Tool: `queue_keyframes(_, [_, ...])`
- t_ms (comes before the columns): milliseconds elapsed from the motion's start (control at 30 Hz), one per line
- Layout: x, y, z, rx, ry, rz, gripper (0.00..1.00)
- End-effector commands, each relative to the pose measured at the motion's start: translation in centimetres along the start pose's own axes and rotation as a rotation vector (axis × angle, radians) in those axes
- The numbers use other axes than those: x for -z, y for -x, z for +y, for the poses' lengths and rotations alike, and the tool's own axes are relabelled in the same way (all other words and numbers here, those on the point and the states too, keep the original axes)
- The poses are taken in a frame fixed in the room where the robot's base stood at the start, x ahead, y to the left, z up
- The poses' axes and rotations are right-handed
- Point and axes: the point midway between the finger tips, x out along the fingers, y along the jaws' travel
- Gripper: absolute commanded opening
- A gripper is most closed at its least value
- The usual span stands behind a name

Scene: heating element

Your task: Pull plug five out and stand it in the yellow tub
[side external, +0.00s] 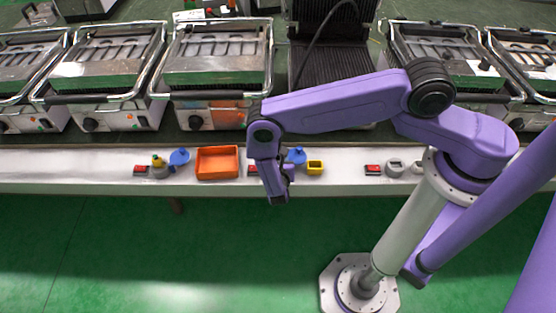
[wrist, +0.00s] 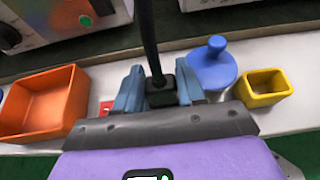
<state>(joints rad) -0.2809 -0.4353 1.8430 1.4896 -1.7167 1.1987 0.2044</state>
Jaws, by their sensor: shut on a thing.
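A black plug (wrist: 161,92) with a thick black cable (wrist: 148,35) sits between the two blue-grey fingers of my gripper (wrist: 159,88) in the wrist view. The gripper is shut on the plug. The cable runs up from it toward the appliances. Whether the plug is in or clear of a socket is hidden by the gripper. In the side view my gripper (side external: 279,195) hangs over the white bench and the plug cannot be made out. The yellow tub (side external: 315,168) stands to the right of the gripper; it also shows in the wrist view (wrist: 265,100) and looks empty.
A blue round piece with a knob (wrist: 212,70) stands between my gripper and the yellow tub. An orange tray (side external: 217,176) lies to the left. A red switch (side external: 253,171) sits beside the gripper. Several grills (side external: 216,84) line the back. Another red switch (side external: 373,170) is farther right.

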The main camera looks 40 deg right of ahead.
Motion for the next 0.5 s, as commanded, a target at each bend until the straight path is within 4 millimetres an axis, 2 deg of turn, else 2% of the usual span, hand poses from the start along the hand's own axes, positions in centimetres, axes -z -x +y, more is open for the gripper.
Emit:
queue_keyframes(167, [-0.7,0.3,0.1,-0.001,-0.001,0.0,0.08])
queue_keyframes(400, [-3.0,1.2,0.1,-0.002,0.0,0.0,0.08])
queue_keyframes(500, [-3.6,2.1,-0.7,-0.002,0.003,0.0,0.08])
